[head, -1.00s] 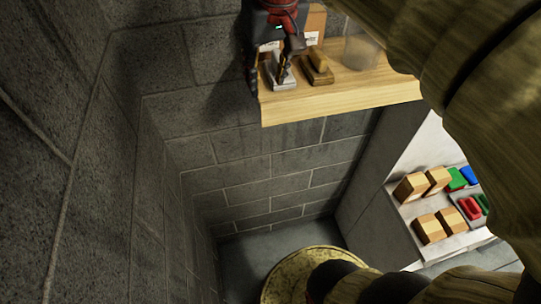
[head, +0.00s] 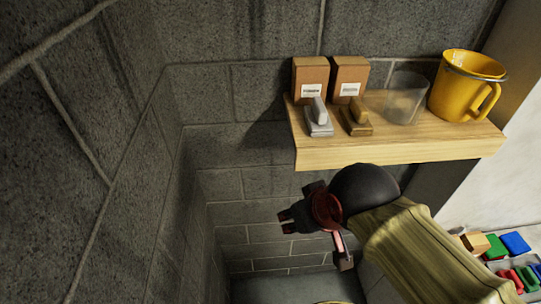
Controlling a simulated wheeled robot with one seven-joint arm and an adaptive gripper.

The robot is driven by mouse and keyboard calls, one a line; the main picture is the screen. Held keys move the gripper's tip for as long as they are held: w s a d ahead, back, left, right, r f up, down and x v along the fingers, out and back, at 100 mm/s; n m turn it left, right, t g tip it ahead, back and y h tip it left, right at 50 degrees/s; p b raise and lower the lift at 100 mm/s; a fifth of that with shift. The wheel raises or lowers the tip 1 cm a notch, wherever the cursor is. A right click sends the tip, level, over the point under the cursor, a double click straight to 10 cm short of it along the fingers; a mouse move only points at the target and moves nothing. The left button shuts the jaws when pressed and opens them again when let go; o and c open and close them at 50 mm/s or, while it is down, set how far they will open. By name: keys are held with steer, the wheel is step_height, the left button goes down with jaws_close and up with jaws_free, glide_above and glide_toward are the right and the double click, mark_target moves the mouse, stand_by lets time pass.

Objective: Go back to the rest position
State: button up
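My gripper (head: 287,221) hangs in the open air below the front of the wooden shelf (head: 400,152), left of my arm, and points left. It is apart from everything on the shelf, and I see nothing held in it. It is small and dark here, so the gap between its fingers is unclear. A silver-grey pad with a handle (head: 319,122) and a brass-coloured pad with a handle (head: 355,121) stand side by side near the shelf's front left.
Two labelled brown boxes (head: 311,75) (head: 350,72) stand behind the pads. A clear cup (head: 405,98) and a yellow jug (head: 458,92) stand to the right. Grey block walls close in behind and left. Coloured blocks (head: 515,243) lie at lower right.

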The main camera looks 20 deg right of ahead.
step_height(320, 180, down, 28)
steer(key=b, duration=2.8)
steer(key=shift+f, duration=0.2)
steer(key=shift+c, duration=0.2)
steer(key=shift+d, duration=0.1)
steer(key=shift+c, duration=0.6)
